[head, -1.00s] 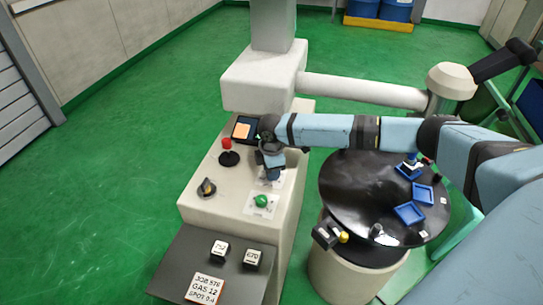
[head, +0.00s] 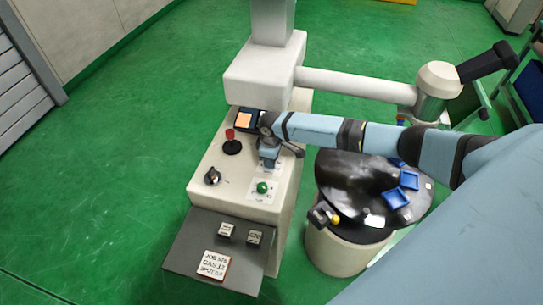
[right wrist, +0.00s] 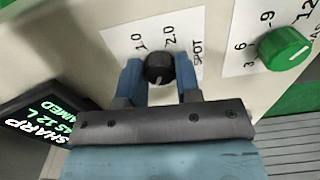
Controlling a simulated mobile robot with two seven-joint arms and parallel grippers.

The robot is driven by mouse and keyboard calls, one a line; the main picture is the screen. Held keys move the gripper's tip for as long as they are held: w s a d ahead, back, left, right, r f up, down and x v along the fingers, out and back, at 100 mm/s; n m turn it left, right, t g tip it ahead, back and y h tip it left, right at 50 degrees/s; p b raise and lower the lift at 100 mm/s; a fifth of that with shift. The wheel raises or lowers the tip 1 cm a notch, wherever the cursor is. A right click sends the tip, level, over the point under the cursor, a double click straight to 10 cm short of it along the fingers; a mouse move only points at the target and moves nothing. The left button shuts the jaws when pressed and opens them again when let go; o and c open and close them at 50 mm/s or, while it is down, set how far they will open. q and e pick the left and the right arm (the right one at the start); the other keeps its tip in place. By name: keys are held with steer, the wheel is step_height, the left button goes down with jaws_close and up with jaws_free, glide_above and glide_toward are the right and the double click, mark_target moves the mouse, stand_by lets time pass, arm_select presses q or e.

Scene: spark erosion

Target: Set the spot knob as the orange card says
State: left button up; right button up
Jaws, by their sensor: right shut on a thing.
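The black spot knob (right wrist: 159,69) sits on its white label, with 1.0 and 2.0 printed above it in the right wrist view. Its pale pointer mark faces roughly down in that picture. My right gripper (right wrist: 159,77) is shut on the knob, one blue finger at each side. In the head view my right gripper (head: 268,160) covers the knob on the machine's sloped panel. The job card (head: 214,265), pale with an orange-brown edge, lies on the grey shelf. It reads GAS 12 and a SPOT value too blurred now to read surely. My left gripper is out of view.
A green gas knob (right wrist: 285,48) is close beside the spot knob. A round black table (head: 350,180) stands to the right.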

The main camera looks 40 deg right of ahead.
stand_by(0.4)
steer(key=o, duration=0.9)
step_height(320, 180, up, 14)
steer(key=shift+f, duration=0.1)
